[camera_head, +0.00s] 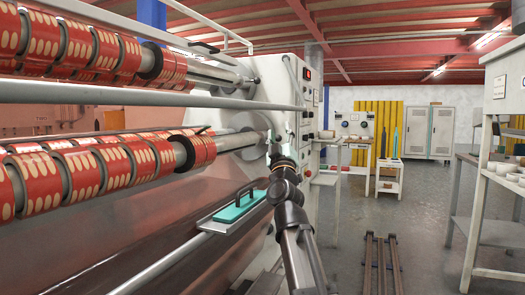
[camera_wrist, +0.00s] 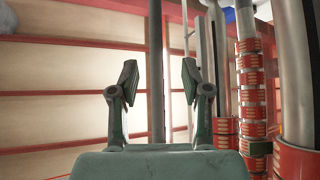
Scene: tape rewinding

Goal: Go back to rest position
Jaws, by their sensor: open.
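My gripper (camera_wrist: 158,82) shows in the wrist view with its two fingers apart and nothing between them. Behind the fingers are pale ceiling panels and red beams. In the head view my arm rises from the lower middle, and my gripper (camera_head: 277,140) points up in front of the machine's pale end housing. It is small there and partly hidden by my wrist. The tape rewinding machine (camera_head: 272,82) fills the left side, with red tape rolls (camera_head: 75,172) on its shafts. The rolls also show at the right of the wrist view (camera_wrist: 250,82).
A teal-topped tray (camera_head: 240,206) is on the machine's front, left of my arm. Floor rails (camera_head: 382,262) lie to the right. A metal rack (camera_head: 505,232) stands at the far right, and small tables (camera_head: 390,180) are at the back. The grey floor between is open.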

